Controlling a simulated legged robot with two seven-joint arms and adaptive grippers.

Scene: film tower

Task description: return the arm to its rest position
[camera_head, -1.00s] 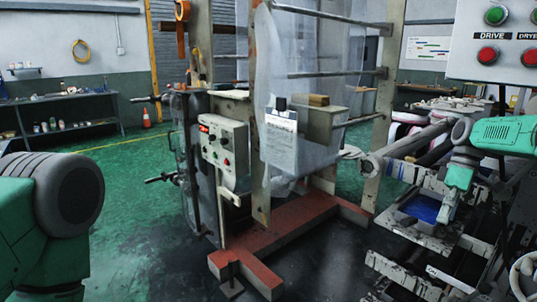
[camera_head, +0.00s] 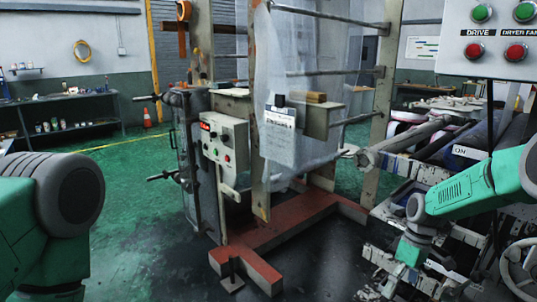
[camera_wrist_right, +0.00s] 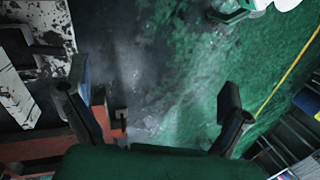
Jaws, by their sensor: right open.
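My right arm (camera_head: 470,195) reaches in from the right in the head view, in front of the machine's roller rack. Its forearm slopes down to the left, and the right gripper (camera_head: 408,255) hangs low at the end, its fingers hard to make out there. In the right wrist view the right gripper (camera_wrist_right: 150,95) has its two dark fingers wide apart, with nothing between them but floor beyond. My left arm (camera_head: 65,200) shows at the left edge as a grey joint and green link. The left gripper is out of view.
A red-brown base frame (camera_head: 290,235) carries the tower with its plastic film (camera_head: 285,90) and a small control box (camera_head: 222,143). A button panel (camera_head: 500,45) hangs at the upper right. Green floor (camera_head: 140,190) lies open on the left.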

